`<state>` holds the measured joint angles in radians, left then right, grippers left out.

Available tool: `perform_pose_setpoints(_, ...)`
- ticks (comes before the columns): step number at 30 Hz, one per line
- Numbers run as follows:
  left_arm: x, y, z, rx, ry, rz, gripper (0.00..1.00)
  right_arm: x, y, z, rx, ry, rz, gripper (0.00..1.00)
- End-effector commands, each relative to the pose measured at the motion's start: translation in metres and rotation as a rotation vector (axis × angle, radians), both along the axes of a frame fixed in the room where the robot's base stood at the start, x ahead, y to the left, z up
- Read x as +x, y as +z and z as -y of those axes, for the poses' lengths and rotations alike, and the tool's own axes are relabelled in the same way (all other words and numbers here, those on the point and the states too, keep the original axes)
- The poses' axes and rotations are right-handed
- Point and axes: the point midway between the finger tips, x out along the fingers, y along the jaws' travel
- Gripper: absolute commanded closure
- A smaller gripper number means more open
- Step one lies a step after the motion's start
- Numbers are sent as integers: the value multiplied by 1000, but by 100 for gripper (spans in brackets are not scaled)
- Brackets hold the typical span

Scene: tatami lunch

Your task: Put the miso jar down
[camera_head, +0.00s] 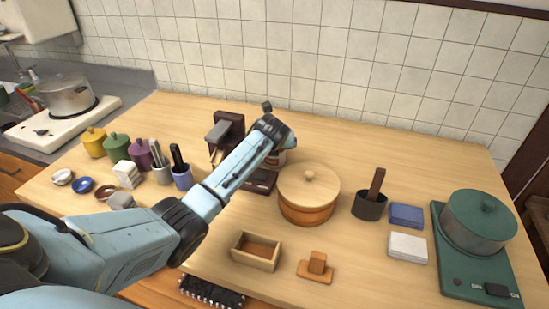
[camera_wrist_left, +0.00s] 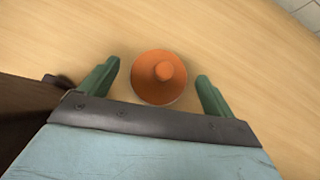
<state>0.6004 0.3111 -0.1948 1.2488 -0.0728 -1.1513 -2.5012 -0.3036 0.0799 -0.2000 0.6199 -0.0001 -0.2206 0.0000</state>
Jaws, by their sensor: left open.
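The miso jar (camera_wrist_left: 160,72), seen from above, has a round orange lid with a small knob. It appears upright on the wooden counter. My left gripper (camera_wrist_left: 158,71) is open, with one green finger on each side of the jar and a visible gap at both sides. In the head view my left arm reaches over the counter and mostly hides the jar; only a small part of its side (camera_head: 278,157) shows below the wrist. My right gripper is not in view.
A lidded wooden tub (camera_head: 308,205) stands close to the right of my left wrist. A dark brown stand (camera_head: 227,126) is just left of it. Yellow (camera_head: 94,142), green (camera_head: 117,148) and purple (camera_head: 140,154) jars stand at the left. The back of the counter is clear.

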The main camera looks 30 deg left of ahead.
Motion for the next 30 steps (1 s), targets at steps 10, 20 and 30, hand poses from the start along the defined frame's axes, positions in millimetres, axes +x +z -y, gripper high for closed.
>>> perform_pose_setpoints(10,0,0,0,1,0,-2,38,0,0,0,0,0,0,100)
perform_pose_setpoints(20,-1,0,0,1,0,-2,81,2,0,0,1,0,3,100)
perform_pose_setpoints(30,0,2,0,1,0,3,100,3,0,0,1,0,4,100)
